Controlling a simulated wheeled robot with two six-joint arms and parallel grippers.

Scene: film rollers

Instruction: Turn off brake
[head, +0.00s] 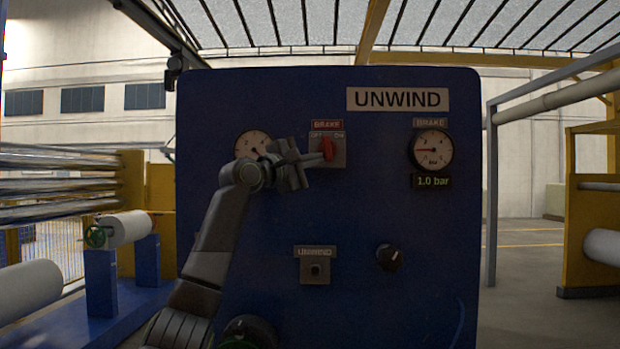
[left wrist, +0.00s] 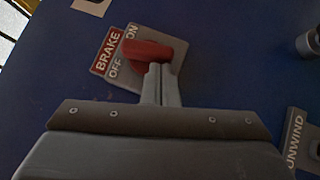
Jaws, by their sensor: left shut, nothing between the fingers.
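The brake switch (head: 341,158) is a grey plate on the blue panel, with a red BRAKE label above and OFF at left, ON at right. Its red knob (head: 328,149) stands roughly upright in the head view; I cannot tell surely which label it points to. My left gripper (head: 319,160) is shut and empty, its fingertips at the knob's lower left. In the left wrist view, the shut fingers (left wrist: 160,83) reach the near side of the red knob (left wrist: 150,53) and overlap it; touching is not certain. My right gripper is not in view.
The blue panel (head: 370,220) also bears a brake gauge (head: 431,150) with a 1.0 bar display (head: 432,181), a black knob (head: 389,258) and an UNWIND switch (head: 316,270). A second gauge (head: 251,144) is partly behind my left arm. Rollers stand on both sides.

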